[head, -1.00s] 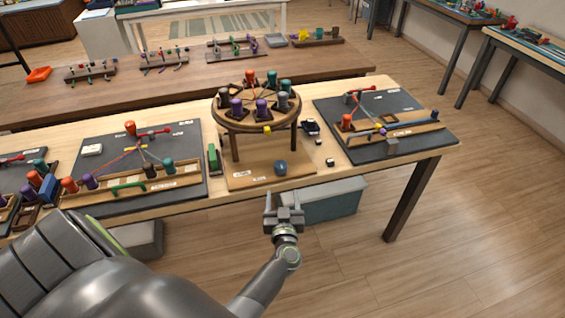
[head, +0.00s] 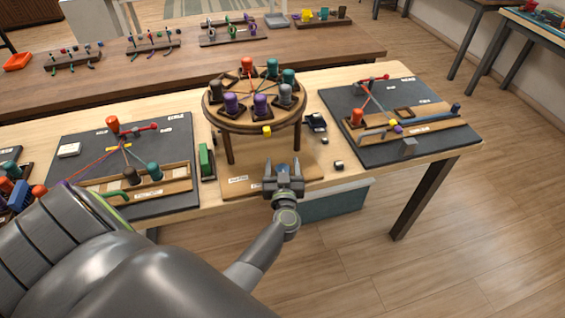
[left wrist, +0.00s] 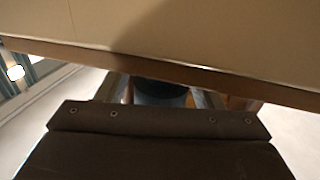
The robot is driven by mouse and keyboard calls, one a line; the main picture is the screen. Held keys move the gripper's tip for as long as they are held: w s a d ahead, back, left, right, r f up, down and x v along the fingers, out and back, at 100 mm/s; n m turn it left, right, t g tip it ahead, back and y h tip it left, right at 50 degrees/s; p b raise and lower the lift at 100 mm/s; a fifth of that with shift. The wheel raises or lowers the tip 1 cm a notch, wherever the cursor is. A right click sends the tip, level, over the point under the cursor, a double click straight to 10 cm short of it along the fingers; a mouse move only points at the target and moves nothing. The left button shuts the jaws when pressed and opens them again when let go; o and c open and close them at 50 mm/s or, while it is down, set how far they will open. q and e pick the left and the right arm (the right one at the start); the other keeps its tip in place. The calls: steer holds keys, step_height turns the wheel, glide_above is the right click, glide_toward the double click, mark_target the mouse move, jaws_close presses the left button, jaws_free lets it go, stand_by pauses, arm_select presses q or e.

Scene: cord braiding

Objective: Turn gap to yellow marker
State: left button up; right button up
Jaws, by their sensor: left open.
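The round wooden braiding disc (head: 240,125) stands on legs above a wooden base (head: 238,183). Orange, teal, grey, purple and brown bobbins sit around its top, with threads meeting near the middle. The spacing looks widest at the back left, between the brown bobbin (head: 216,90) and the orange bobbin (head: 247,66). A yellow marker (head: 267,131) is at the disc's front edge. My left gripper (head: 283,168) is open and empty, in front of and below the disc, over the base's front. In the left wrist view a dark rounded thing (left wrist: 160,92) shows partly beyond my gripper. My right gripper is not seen.
Dark boards with cords and bobbins lie left (head: 75,135) and right (head: 365,150) of the disc. A green block (head: 206,162) and small dark blocks (head: 317,122) flank the base. A grey-blue bin (head: 335,200) is below the table's front edge.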

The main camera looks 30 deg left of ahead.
arm_select(q)
steer(key=shift+c, duration=0.2)
steer(key=c, duration=0.9)
steer(key=shift+c, duration=0.2)
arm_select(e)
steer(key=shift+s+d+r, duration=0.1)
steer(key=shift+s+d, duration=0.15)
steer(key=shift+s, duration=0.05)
arm_select(q)
steer(key=shift+r, duration=0.1)
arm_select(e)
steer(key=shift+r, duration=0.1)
